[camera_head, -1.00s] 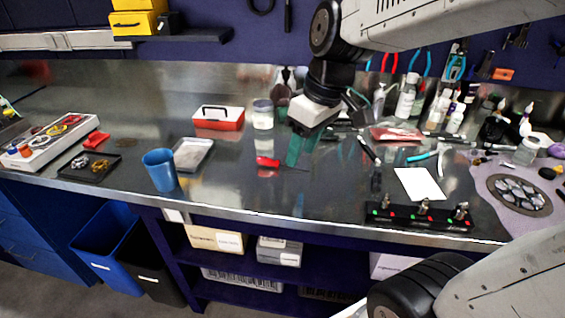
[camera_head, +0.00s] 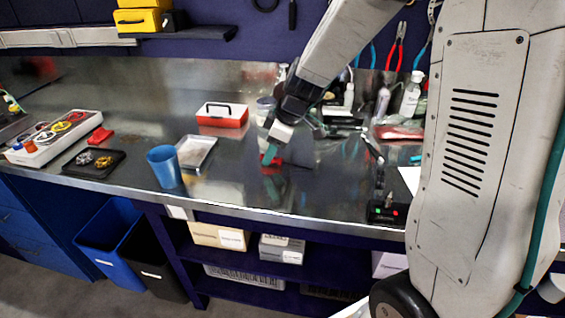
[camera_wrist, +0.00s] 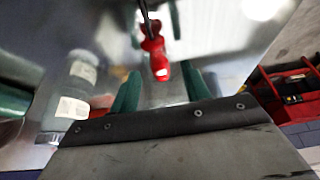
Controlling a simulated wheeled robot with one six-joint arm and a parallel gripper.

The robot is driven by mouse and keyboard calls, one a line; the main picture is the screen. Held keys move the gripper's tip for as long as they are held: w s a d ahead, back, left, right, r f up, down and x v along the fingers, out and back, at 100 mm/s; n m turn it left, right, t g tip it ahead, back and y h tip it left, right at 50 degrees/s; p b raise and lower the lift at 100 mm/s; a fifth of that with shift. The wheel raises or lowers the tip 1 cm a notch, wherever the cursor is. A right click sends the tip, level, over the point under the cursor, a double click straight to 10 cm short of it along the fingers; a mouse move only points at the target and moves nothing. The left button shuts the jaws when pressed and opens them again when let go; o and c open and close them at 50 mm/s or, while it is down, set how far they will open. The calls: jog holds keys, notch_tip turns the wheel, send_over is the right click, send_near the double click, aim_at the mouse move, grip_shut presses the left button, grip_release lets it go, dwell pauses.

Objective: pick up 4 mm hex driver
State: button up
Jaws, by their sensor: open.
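The hex driver, with a red handle (camera_head: 271,160) and a thin dark shaft, lies on the shiny metal bench (camera_head: 235,185) in the head view. Its red handle (camera_wrist: 156,52) also shows in the wrist view, beyond and roughly between my two teal fingers, with the dark shaft pointing to the top edge. My gripper (camera_head: 268,153) is low over the bench at the handle in the head view. In the wrist view my gripper (camera_wrist: 162,88) has its fingers apart with nothing between the tips. I cannot tell the exact height gap to the driver.
A blue cup (camera_head: 164,167) and a grey tray (camera_head: 196,152) stand to the left. A red and white box (camera_head: 222,115) is behind them. Bottles (camera_head: 410,95) and tools crowd the back right. The bench in front of the driver is clear.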

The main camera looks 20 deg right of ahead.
jog(key=shift+x, duration=1)
jog(key=shift+c, duration=0.4)
grip_shut()
jog(key=shift+r, duration=0.1)
